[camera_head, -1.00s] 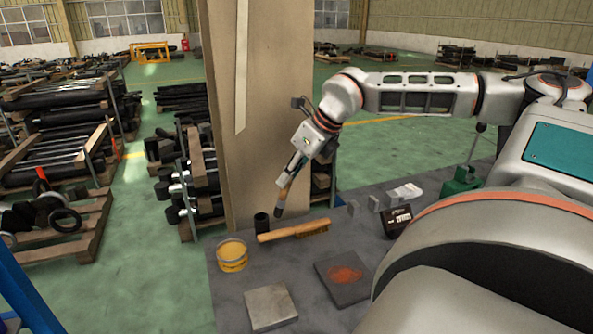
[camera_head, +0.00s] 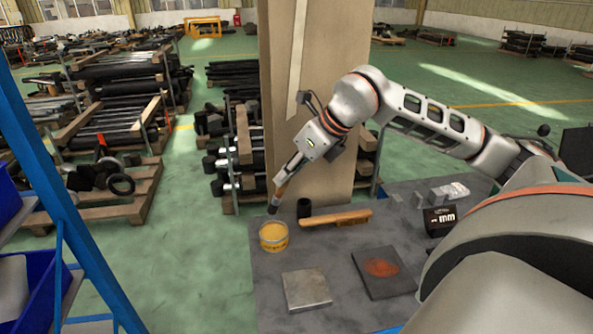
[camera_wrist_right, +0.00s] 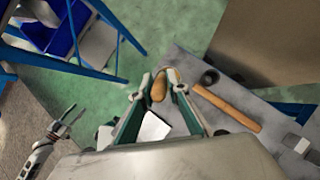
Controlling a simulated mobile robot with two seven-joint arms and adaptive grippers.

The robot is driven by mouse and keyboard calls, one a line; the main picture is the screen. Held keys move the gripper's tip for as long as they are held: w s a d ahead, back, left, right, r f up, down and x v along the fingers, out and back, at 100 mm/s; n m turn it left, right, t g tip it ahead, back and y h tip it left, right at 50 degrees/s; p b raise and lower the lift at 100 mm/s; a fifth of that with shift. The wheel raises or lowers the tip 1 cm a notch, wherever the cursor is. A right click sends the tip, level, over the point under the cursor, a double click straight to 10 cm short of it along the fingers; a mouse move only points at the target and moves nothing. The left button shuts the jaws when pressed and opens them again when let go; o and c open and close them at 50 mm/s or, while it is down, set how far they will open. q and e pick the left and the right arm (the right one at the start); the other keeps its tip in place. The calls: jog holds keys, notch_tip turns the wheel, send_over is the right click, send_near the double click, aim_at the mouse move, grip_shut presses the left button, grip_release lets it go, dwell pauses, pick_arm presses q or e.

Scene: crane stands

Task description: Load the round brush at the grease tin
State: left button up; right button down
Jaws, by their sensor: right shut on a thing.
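My right gripper (camera_head: 287,178) is shut on the round brush (camera_head: 273,207) and holds it tilted, dark tip down. The tip is over the back left rim of the grease tin (camera_head: 274,237), a short round tin of yellow grease; contact cannot be told. In the right wrist view, the brush's wooden handle (camera_wrist_right: 158,89) is between the right fingertips (camera_wrist_right: 161,84), and the tin is mostly hidden behind it. My left gripper (camera_wrist_right: 69,119) shows small at the left of the wrist view, its fingers apart and empty. It is outside the head view.
A wooden-handled brush (camera_head: 336,218) and a black cup (camera_head: 304,208) are beside the tin. A metal plate (camera_head: 306,290) and a dark plate with an orange patch (camera_head: 382,271) lie nearer. Small blocks and a dark gauge (camera_head: 440,220) stand right. A beige column (camera_head: 315,110) rises behind.

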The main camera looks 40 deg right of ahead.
pick_arm(q)
jog(key=d+f+b, duration=0.1)
jog(key=b, duration=0.1)
jog(key=w+f+b, duration=0.1)
jog(key=b, duration=0.1)
jog(key=shift+d+f+h+b, duration=0.35)
jog(key=shift+h, duration=0.05)
jog(key=shift+s, duration=0.1)
jog(key=shift+r, duration=0.2)
dwell(0.4)
jog(key=shift+s+f+b, duration=0.1)
jog(key=shift+f+b, duration=0.6)
jog(key=shift+f, duration=0.15)
dwell(1.6)
